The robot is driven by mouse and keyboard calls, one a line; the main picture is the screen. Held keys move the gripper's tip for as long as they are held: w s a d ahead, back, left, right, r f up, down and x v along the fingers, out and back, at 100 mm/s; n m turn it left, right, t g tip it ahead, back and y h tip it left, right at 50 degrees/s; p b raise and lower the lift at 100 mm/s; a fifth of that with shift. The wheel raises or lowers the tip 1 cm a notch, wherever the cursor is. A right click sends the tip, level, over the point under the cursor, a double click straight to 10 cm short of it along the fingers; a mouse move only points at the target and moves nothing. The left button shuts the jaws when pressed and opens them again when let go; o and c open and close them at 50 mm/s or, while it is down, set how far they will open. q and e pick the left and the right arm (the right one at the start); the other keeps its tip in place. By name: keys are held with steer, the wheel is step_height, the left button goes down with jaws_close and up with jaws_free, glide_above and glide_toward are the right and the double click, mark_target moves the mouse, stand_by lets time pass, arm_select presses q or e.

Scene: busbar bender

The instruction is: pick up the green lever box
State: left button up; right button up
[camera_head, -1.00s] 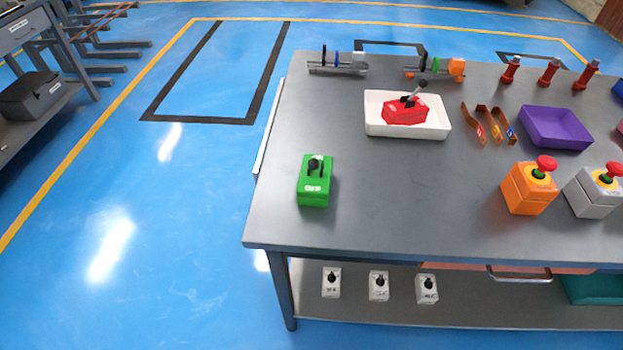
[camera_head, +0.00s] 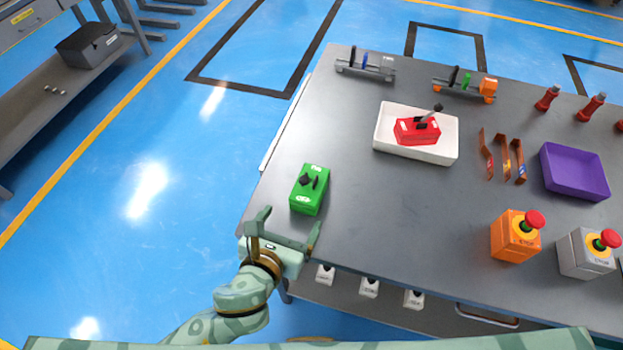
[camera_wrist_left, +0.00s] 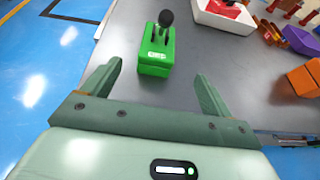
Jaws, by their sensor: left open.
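The green lever box (camera_head: 310,190) stands upright near the left front corner of the grey table, with a black lever on top. My left gripper (camera_head: 290,222) is open and empty, just in front of the box and apart from it. In the left wrist view the green lever box (camera_wrist_left: 157,52) lies ahead of and between the two spread fingers of the left gripper (camera_wrist_left: 158,82), slightly left of middle. My right gripper is not in view.
A white tray (camera_head: 443,152) with a red lever box (camera_head: 417,130) stands behind and to the right. An orange button box (camera_head: 513,238), a grey button box (camera_head: 585,254) and a purple tray (camera_head: 575,190) are farther right. The tabletop (camera_head: 400,210) right of the green box is clear.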

arm_select(q)
steer(key=b, duration=0.2)
glide_toward(308, 189)
steer(key=x, duration=0.4)
steer(key=shift+s+d+f, duration=0.1)
steer(key=shift+s+f, duration=0.1)
steer(key=shift+f, duration=0.05)
steer(key=shift+x, duration=1.25)
steer(key=shift+w, duration=0.2)
steer(key=b+x, duration=0.2)
steer(key=x, duration=0.3)
steer(key=shift+w+r+b, duration=0.1)
steer(key=shift+w+b, duration=0.05)
steer(key=shift+b, duration=0.15)
steer(key=shift+r, duration=0.1)
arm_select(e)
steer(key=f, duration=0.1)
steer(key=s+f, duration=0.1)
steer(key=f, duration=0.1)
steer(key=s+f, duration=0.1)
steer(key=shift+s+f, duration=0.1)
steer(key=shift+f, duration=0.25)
arm_select(q)
steer(key=c, duration=1.2)
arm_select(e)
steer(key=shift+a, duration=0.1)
